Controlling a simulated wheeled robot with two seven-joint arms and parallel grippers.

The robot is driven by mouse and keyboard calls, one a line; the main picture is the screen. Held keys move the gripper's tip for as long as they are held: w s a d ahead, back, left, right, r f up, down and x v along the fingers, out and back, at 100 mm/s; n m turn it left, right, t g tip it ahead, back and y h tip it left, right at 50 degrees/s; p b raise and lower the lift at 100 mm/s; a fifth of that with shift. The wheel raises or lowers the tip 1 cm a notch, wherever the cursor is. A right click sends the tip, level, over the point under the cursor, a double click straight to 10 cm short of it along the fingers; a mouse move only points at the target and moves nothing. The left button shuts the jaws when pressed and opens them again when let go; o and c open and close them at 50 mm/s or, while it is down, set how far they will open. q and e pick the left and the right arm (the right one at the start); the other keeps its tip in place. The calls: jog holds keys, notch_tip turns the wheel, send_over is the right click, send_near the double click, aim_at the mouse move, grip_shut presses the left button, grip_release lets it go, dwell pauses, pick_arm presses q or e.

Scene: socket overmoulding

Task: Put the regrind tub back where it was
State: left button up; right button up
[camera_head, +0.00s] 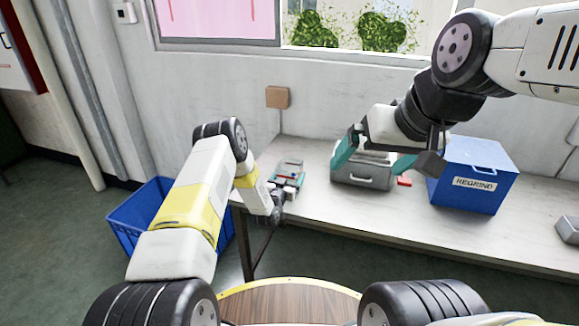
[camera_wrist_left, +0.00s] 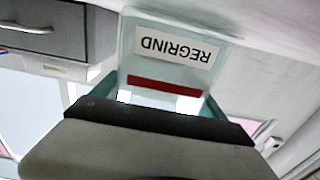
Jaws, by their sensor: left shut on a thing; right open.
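A small clear tub (camera_head: 290,167) is near the left end of the table in the head view. In the left wrist view the pale tub (camera_wrist_left: 170,65) shows a white REGRIND label, upside down, and a red strip. My left gripper (camera_head: 286,183) is shut on this tub. I cannot tell whether the tub touches the table. My right gripper (camera_head: 375,158) is open and empty, its teal fingers apart in front of the grey drawer unit. A blue box (camera_head: 470,160) also labelled REGRIND stands at the right on the table.
The grey drawer unit (camera_head: 362,175) stands mid-table and shows in the left wrist view (camera_wrist_left: 55,28). A small red thing (camera_head: 404,180) lies beside it. A blue crate (camera_head: 129,233) is on the floor at left. A grey tray (camera_head: 568,229) sits at far right. The table front (camera_head: 330,212) is bare.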

pick_arm(q)
jog(key=shift+f, duration=0.15)
jog(key=o, duration=1.6)
